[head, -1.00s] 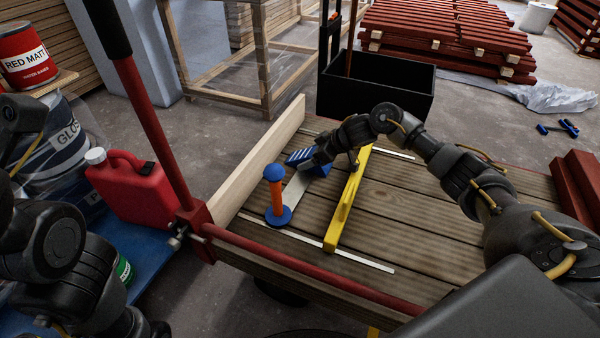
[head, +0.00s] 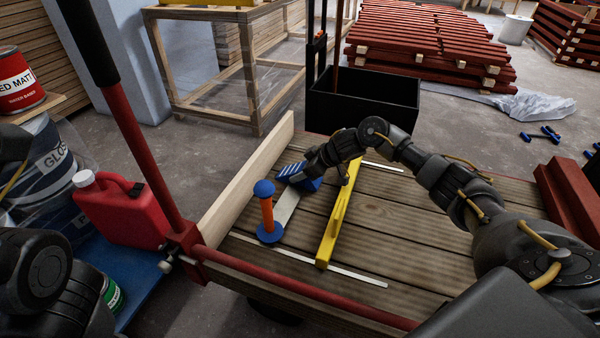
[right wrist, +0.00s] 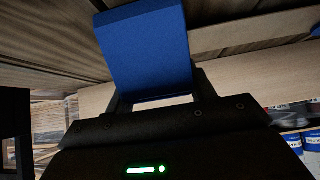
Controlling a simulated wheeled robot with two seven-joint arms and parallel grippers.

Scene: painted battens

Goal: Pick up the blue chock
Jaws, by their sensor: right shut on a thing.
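The blue chock (head: 312,184) is at the far left part of the plank-topped cart, near the pale upright board. My right gripper (head: 304,171) is over it and shut on it; the arm reaches in from the right. In the right wrist view the chock (right wrist: 146,50) shows as a plain blue block between the dark fingers (right wrist: 160,98). Whether it touches the planks cannot be told. My left arm shows at the lower left, but its gripper is out of view.
A yellow bar (head: 338,220) lies right of the chock. An orange-and-blue handled tool (head: 267,212) stands in front of it. The pale board (head: 246,180) edges the cart's left side. A red can (head: 122,208) stands left. The planks at right (head: 420,225) are mostly clear.

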